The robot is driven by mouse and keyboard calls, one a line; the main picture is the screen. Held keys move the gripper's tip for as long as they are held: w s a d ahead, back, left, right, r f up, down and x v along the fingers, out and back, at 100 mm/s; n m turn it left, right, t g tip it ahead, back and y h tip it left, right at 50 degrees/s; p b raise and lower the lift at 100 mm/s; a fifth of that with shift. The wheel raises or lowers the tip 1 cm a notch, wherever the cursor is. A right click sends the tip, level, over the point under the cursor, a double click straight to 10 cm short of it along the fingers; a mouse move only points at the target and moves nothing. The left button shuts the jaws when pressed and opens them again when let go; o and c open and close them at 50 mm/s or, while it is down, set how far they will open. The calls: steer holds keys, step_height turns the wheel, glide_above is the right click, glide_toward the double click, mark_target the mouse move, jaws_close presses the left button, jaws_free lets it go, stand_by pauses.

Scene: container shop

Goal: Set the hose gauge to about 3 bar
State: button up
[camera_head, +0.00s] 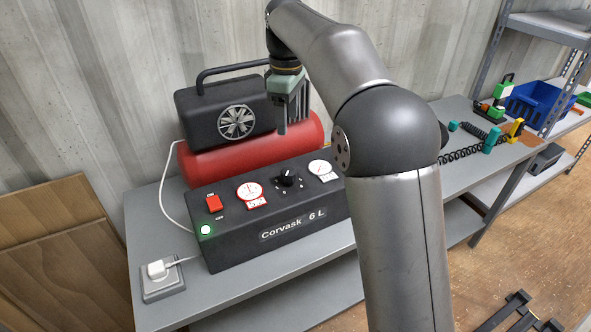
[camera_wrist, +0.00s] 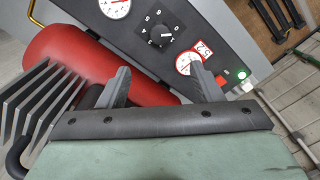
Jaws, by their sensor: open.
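The compressor's black control panel (camera_head: 275,232), marked "Corvask 6 L", stands on the grey bench. Its black round knob (camera_head: 287,178) sits between a red-marked gauge (camera_head: 249,190) on the left and a white gauge (camera_head: 320,168) on the right. I cannot tell which is the hose gauge or read its needle. My gripper (camera_head: 291,120) is open and empty above and behind the panel, apart from the knob. In the wrist view, the knob (camera_wrist: 160,36) is beyond the open fingers (camera_wrist: 160,74). One finger overlaps the red-marked gauge (camera_wrist: 187,62), whose plate seems to read 5.2.
A red tank (camera_head: 185,162) and black motor housing (camera_head: 205,112) stand behind the panel. A red switch (camera_head: 214,203) and lit green lamp (camera_head: 205,229) are at the panel's left. A white cable runs to a socket (camera_head: 162,284). Coiled hoses (camera_head: 462,153) lie farther right.

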mark_target(289, 171)
step_height(289, 171, down, 16)
steer(key=shift+f, duration=0.1)
stand_by(0.4)
steer(key=c, duration=1)
